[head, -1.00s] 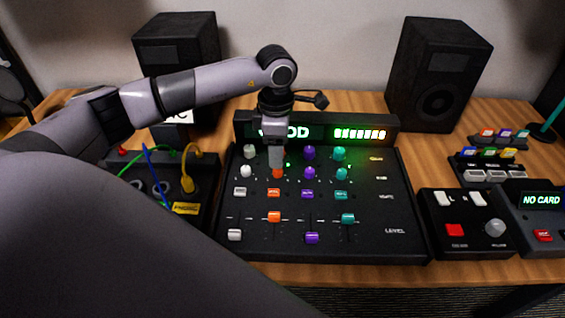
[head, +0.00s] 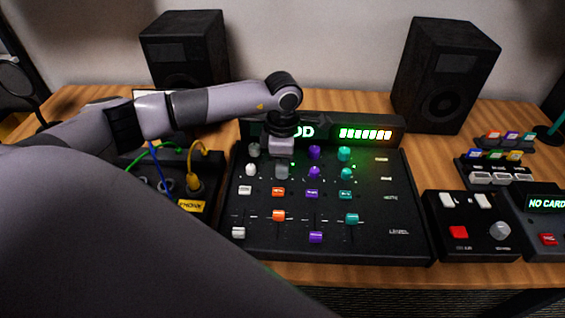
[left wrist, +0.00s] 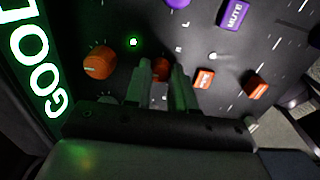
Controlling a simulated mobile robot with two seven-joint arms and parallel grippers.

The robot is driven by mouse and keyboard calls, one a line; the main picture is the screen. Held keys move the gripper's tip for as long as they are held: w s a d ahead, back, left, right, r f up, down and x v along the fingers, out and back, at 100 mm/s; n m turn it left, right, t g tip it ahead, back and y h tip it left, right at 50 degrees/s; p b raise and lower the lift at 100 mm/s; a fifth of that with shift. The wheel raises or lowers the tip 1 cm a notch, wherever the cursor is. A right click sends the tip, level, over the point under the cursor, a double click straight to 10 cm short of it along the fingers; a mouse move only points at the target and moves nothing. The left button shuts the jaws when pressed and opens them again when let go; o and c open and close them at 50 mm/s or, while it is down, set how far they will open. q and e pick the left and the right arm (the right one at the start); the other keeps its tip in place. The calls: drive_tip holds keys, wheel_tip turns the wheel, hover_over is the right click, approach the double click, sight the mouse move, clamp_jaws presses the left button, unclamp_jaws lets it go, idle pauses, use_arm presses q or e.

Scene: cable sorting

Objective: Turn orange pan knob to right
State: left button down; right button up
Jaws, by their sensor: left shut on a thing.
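The black mixer (head: 372,228) has white, orange, purple and teal columns of knobs, buttons and faders. My left gripper (head: 281,172) points down over the second-row orange knob and hides it in the head view. In the left wrist view, that orange pan knob (left wrist: 160,68) shows between my fingertips (left wrist: 164,72), which are shut on it. The upper orange knob (left wrist: 99,62) stands free beside the fingers. The orange button (head: 278,192) and orange fader (head: 279,216) are below the gripper in the head view. My right gripper is out of view.
Purple knobs (head: 314,172) and white knobs (head: 251,169) stand close on both sides of the gripper. A lit display (head: 365,134) rises behind. A cable box (head: 192,206) is at left and a red-button box (head: 470,222) at right. Two speakers (head: 440,75) stand behind.

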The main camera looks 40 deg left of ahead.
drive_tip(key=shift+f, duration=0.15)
use_arm(q)
drive_tip(key=shift+f+m+b, duration=0.1)
drive_tip(key=shift+m+b, duration=0.55)
drive_tip(key=shift+m, duration=0.25)
drive_tip(key=m+b, duration=0.2)
drive_tip(key=m, duration=0.2)
drive_tip(key=shift+b, duration=0.3)
drive_tip(key=m+b, duration=0.1)
drive_tip(key=m, duration=0.2)
drive_tip(key=shift+m+b, duration=0.6)
drive_tip(key=shift+m, duration=0.4)
drive_tip(key=m+b, duration=0.1)
drive_tip(key=m, duration=0.1)
drive_tip(key=shift+m, duration=0.3)
drive_tip(key=shift+m+b, duration=0.8)
drive_tip(key=shift+m, duration=1.4)
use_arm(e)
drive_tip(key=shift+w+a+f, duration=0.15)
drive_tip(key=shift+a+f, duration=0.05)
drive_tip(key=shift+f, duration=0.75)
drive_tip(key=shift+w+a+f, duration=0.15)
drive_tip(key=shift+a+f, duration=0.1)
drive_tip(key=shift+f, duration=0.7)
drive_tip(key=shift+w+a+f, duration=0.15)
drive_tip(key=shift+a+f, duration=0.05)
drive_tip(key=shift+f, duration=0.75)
